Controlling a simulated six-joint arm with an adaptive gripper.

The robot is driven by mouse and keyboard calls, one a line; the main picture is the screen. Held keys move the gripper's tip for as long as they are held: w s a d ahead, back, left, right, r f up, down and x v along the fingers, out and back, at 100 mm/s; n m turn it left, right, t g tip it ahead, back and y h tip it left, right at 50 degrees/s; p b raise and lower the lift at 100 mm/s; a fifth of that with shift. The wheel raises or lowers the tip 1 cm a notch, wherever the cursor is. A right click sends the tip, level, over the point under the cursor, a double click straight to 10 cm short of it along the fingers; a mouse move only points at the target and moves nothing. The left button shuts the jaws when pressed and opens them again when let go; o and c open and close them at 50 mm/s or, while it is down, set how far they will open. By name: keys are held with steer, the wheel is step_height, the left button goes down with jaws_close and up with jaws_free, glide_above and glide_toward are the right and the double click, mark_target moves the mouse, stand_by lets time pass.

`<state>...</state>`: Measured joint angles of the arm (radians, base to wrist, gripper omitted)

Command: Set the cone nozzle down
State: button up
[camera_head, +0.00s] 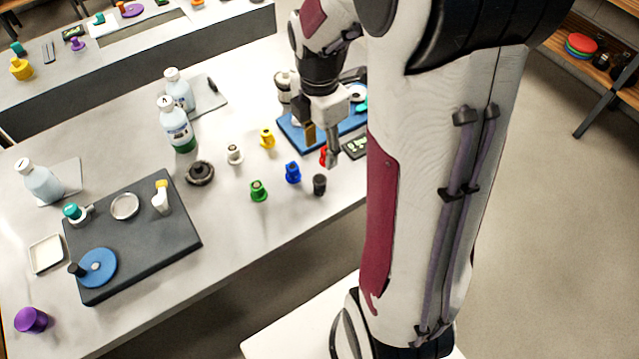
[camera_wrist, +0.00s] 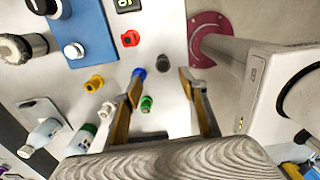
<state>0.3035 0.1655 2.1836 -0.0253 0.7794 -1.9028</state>
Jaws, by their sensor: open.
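Several small coloured nozzle-like pieces stand apart on the grey table: white (camera_head: 234,153), yellow (camera_head: 267,138), green (camera_head: 258,190), blue (camera_head: 293,172), black (camera_head: 319,184) and red (camera_head: 324,158). I cannot tell which is the cone nozzle. In the head view a finger partly hides the red piece. In the wrist view the black piece (camera_wrist: 163,63) shows between the fingertips (camera_wrist: 161,76), the blue piece (camera_wrist: 138,73) beside the left fingertip, and the green piece (camera_wrist: 146,103) between the fingers.
A black ring (camera_head: 200,173), bottles (camera_head: 175,125) and a dark tray (camera_head: 150,245) with parts stand to the left. Bare table lies in front of the coloured pieces.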

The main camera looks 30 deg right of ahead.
mark_target(320, 179)
steer(key=shift+s+a+f, duration=0.15)
steer(key=shift+a+f, duration=0.35)
steer(key=shift+f, duration=1.9)
steer(key=shift+f, duration=1.3)
steer(key=shift+d+f, duration=0.15)
steer(key=shift+f, duration=1.15)
steer(key=shift+d+f, duration=0.1)
steer(key=shift+f, duration=1.2)
jaws_close()
